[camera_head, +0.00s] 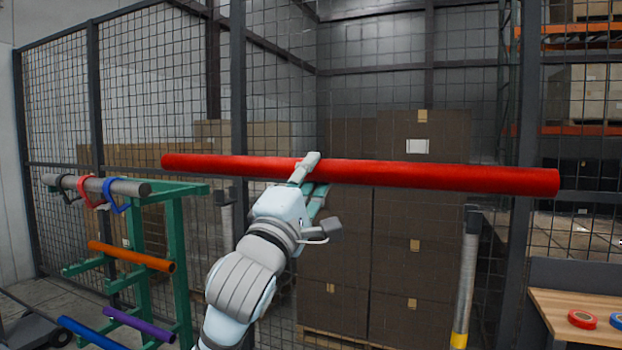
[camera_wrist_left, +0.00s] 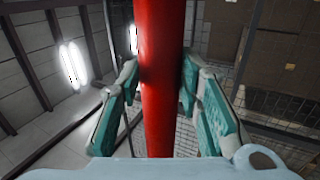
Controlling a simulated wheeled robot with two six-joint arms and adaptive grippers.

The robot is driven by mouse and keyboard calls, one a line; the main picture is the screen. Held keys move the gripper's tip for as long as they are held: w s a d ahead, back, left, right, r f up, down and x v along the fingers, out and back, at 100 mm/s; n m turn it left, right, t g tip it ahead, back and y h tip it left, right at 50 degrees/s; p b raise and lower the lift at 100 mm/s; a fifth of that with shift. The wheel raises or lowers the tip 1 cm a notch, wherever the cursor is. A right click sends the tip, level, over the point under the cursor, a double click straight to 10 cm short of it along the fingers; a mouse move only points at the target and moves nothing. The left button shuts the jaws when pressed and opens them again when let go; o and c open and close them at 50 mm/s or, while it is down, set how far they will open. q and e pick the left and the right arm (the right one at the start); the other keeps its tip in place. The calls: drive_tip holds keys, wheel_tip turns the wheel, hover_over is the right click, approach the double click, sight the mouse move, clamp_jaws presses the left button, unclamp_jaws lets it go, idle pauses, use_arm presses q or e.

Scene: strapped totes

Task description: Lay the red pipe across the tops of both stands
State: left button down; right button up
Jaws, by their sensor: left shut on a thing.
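The long red pipe (camera_head: 440,175) is held up in the air, nearly level, its right end slightly lower in the head view. My left gripper (camera_head: 309,172) is shut on it near its middle. In the left wrist view the red pipe (camera_wrist_left: 161,90) runs between the two green-padded fingers of my left gripper (camera_wrist_left: 160,85). One stand (camera_head: 466,275), a grey post with a dark top and a yellow band, is at the right, below the pipe. The other stand (camera_head: 226,220) is at the left, its lower part hidden behind my arm. The pipe is apart from both tops. My right gripper is not in view.
A green rack (camera_head: 178,260) at left holds a grey pipe (camera_head: 95,185) with straps, an orange pipe (camera_head: 130,256), a purple pipe (camera_head: 138,325) and a blue one. A wooden table (camera_head: 560,310) with tape rolls is at right. Stacked boxes (camera_head: 420,250) and mesh fencing stand behind.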

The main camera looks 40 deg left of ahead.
use_arm(q)
drive_tip(key=shift+w+a+r+p, duration=0.15)
drive_tip(key=shift+w+p, duration=0.15)
drive_tip(key=shift+w, duration=0.35)
drive_tip(key=w+a+p, duration=0.3)
drive_tip(key=w+p, duration=0.1)
drive_tip(key=w, duration=0.4)
wheel_tip(320, 180, down, 7)
drive_tip(key=b, duration=0.8)
drive_tip(key=shift+s+d+b, duration=0.15)
drive_tip(key=shift+s+b, duration=0.1)
drive_tip(key=shift+b, duration=0.05)
drive_tip(key=c, duration=1.1)
unclamp_jaws()
drive_tip(key=shift+w, duration=0.1)
drive_tip(key=shift+o, duration=0.2)
drive_tip(key=shift+f, duration=0.2)
